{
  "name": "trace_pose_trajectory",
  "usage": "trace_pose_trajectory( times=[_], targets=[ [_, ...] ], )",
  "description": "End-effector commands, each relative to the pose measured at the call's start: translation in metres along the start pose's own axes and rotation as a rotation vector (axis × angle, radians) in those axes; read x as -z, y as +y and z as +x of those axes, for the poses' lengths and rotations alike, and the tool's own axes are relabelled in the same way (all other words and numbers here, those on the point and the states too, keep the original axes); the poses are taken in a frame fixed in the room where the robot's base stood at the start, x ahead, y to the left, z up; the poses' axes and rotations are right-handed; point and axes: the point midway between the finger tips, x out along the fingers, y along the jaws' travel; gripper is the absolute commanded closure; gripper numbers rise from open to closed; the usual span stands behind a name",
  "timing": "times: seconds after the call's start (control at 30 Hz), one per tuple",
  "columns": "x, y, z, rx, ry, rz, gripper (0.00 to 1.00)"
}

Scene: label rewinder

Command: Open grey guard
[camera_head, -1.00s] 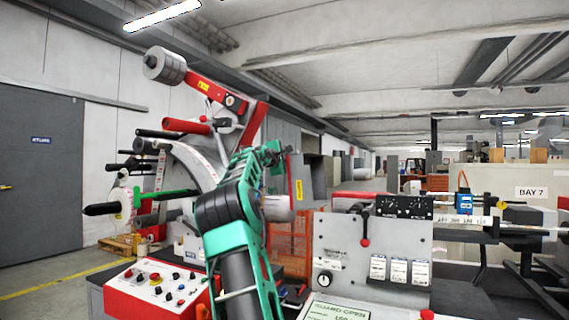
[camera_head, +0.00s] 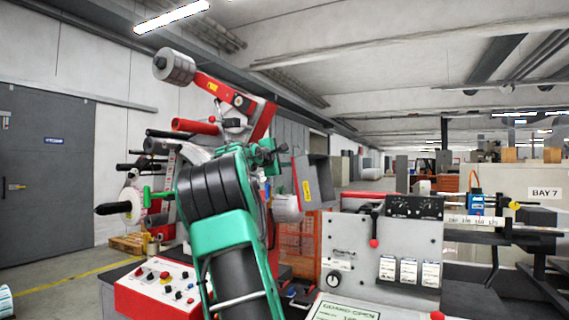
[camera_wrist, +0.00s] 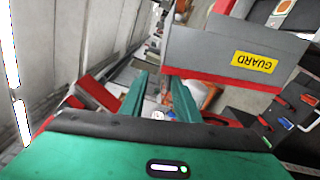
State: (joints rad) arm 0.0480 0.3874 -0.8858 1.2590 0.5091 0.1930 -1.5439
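The grey guard (camera_wrist: 235,52) fills the upper right of the wrist view, with a red lower edge and a yellow GUARD label that appears upside down. In the head view the guard (camera_head: 318,178) stands just right of my gripper, its yellow-labelled side partly turned away. My gripper (camera_wrist: 160,88) is open, with two green fingers apart and nothing visible between them. The right fingertip is near the guard's red edge; I cannot tell if it touches. In the head view my gripper (camera_head: 268,152) is small and partly hidden behind my own arm.
A red control box (camera_head: 165,289) stands in front on the left. A grey panel (camera_head: 375,248) with a red-knobbed lever (camera_head: 374,242) is at right. Rollers and a red arm (camera_head: 215,86) rise behind my arm. A screen (camera_head: 343,309) reads GUARD OPEN.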

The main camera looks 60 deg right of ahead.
Motion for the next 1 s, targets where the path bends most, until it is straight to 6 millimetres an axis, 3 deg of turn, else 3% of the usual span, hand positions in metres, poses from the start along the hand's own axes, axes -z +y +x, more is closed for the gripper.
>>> trace_pose_trajectory(
  times=[0.3,0.33,0.4,1.0],
  targets=[
    [-0.002,-0.001,-0.002,0.002,-0.004,-0.001,0.7],
    [-0.022,0.004,-0.005,-0.001,-0.004,0.013,0.7],
    [-0.024,0.005,-0.005,-0.001,-0.005,0.015,0.7],
    [-0.019,0.005,-0.039,-0.001,0.0,0.014,0.7]
  ],
)
